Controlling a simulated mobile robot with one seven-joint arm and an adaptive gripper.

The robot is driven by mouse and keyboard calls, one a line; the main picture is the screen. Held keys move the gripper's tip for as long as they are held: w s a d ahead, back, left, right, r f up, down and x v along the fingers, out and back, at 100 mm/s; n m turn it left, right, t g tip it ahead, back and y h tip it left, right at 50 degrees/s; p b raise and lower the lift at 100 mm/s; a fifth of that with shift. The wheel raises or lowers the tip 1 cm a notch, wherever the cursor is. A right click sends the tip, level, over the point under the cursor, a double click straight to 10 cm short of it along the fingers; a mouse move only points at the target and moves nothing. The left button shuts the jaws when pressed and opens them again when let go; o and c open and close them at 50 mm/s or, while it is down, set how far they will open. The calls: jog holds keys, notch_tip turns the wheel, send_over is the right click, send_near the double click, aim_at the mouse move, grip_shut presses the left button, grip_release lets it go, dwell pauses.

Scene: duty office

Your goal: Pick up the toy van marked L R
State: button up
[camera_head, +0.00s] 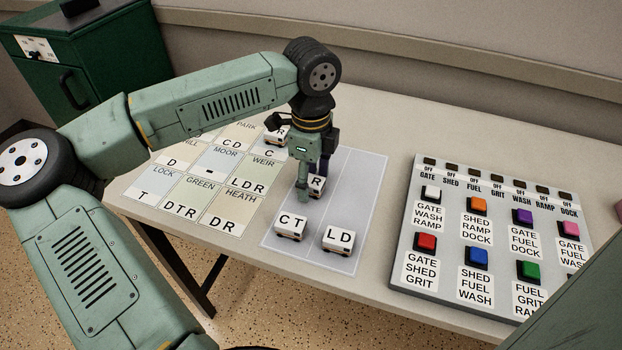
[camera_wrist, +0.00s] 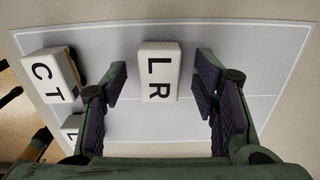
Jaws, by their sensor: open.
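The toy van marked L R (camera_wrist: 158,71) is white and boxy and stands on the pale grey mat (camera_head: 345,190). In the head view it is partly hidden by my gripper, and only the R side of the van (camera_head: 318,184) shows. My gripper (camera_head: 312,183) points down over it. In the wrist view the open fingers (camera_wrist: 161,85) stand to either side of the van, with a gap on each side. The fingers hold nothing.
A van marked CT (camera_head: 290,228) and a van marked LD (camera_head: 338,241) stand close in front. Another van (camera_head: 277,136) stands behind on the lettered cards (camera_head: 190,203). A button panel (camera_head: 440,262) lies to the right.

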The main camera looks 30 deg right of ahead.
jog(key=shift+f, duration=0.45)
jog(key=c, duration=1.2)
jog(key=shift+r, duration=0.1)
